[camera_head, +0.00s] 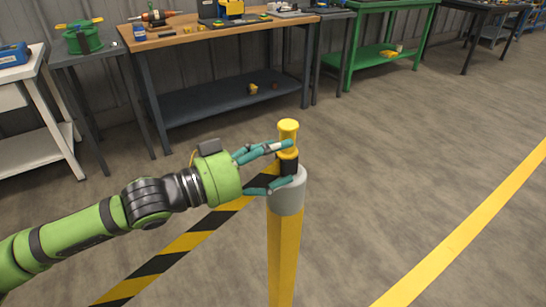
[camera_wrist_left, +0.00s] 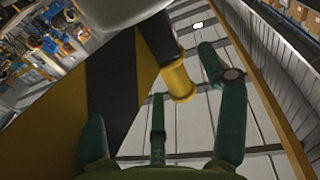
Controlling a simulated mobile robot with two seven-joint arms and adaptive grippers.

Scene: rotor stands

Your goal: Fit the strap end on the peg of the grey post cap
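The yellow post (camera_head: 284,250) stands upright with a grey cap (camera_head: 287,197) on top. Above the cap is a black block (camera_head: 289,166) with a yellow, flanged grip (camera_head: 288,127) on it. In the left wrist view the grip (camera_wrist_left: 178,82) and block (camera_wrist_left: 157,35) stick out from the grey cap (camera_wrist_left: 110,10). The block hides any peg beneath it. The yellow-and-black strap (camera_head: 190,240) runs from the lower left to the block; it is broad in the wrist view (camera_wrist_left: 112,85). My left gripper (camera_head: 280,165) is beside the grip and block, fingers spread, apparently not clasping them. My right gripper is not in view.
A wooden-topped workbench (camera_head: 220,33) with tools stands behind. A grey side table (camera_head: 80,55) and a green bench (camera_head: 385,5) flank it. The floor right of the post is clear, with a yellow floor line (camera_head: 470,230).

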